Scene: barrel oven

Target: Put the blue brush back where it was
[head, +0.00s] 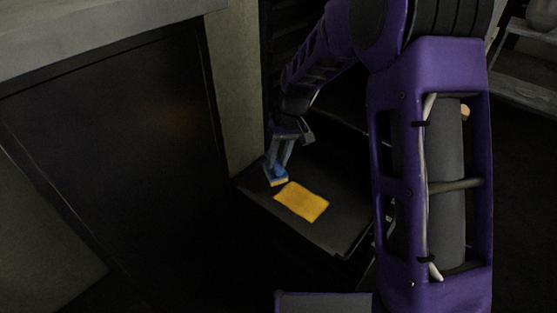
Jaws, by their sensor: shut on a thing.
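The blue brush (276,175) is held by my gripper (278,162), which is shut on its upper part. The brush has a pale yellow lower edge and points down. It is at the upper left part of a dark flat surface (330,231), just beyond a yellow rectangle (302,202) on that surface. I cannot tell whether the brush touches the surface or hangs slightly above it. My arm covers much of the right of the view.
A large dark panel (130,150) in a grey stone surround stands at left. A grey wall post (236,90) rises close to the dark surface's left corner. A shelf (530,75) with a rounded grey object (543,14) is at upper right.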

